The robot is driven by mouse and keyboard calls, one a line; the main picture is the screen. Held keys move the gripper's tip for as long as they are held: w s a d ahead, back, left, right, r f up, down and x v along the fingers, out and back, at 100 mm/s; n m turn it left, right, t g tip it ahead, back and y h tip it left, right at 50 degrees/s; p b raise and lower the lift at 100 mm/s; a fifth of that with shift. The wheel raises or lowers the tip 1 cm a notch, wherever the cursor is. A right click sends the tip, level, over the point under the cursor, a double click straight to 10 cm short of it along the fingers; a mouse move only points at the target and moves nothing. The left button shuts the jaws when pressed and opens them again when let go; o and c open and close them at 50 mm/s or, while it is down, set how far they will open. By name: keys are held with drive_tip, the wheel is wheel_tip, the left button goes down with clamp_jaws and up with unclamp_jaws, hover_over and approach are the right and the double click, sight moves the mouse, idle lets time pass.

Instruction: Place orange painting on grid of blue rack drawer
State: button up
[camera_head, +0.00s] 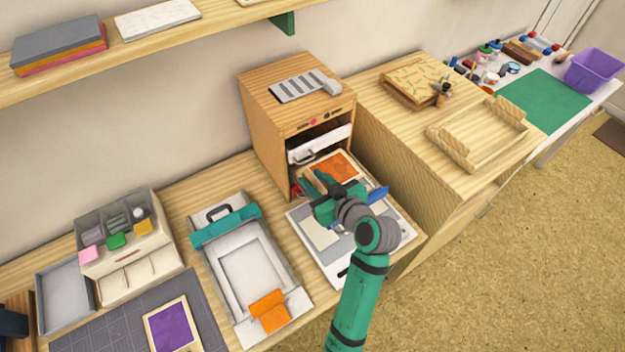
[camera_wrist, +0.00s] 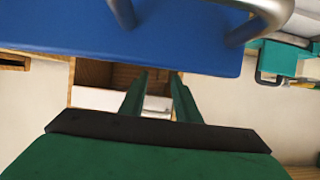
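The orange painting (camera_head: 339,166), with a pale border, lies flat just in front of the wooden cabinet (camera_head: 270,140), behind my gripper. It appears to rest on the pulled-out blue rack drawer, but the grid under it cannot be made out. The drawer's blue front (camera_head: 378,195) shows right of my wrist; in the wrist view the blue front (camera_wrist: 190,40) with its metal handle fills the top. My green gripper (camera_head: 316,184) is near the drawer, fingers pointing toward the cabinet. In the wrist view its two fingers (camera_wrist: 158,78) are apart with nothing between them.
Another drawer with a white front (camera_head: 320,145) sits in the cabinet above. A white board (camera_head: 310,235) lies below my gripper. A white press with a teal bar (camera_head: 226,226) and orange block (camera_head: 268,312) stands left. A purple painting (camera_head: 172,326) lies on the grey mat (camera_head: 110,330).

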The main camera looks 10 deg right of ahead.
drive_tip(key=shift+w+r, duration=0.1)
drive_tip(key=shift+s+r, duration=0.1)
drive_tip(key=shift+s, duration=0.1)
drive_tip(key=v, duration=1.1)
drive_tip(key=shift+s+d, duration=0.1)
drive_tip(key=shift+s, duration=0.2)
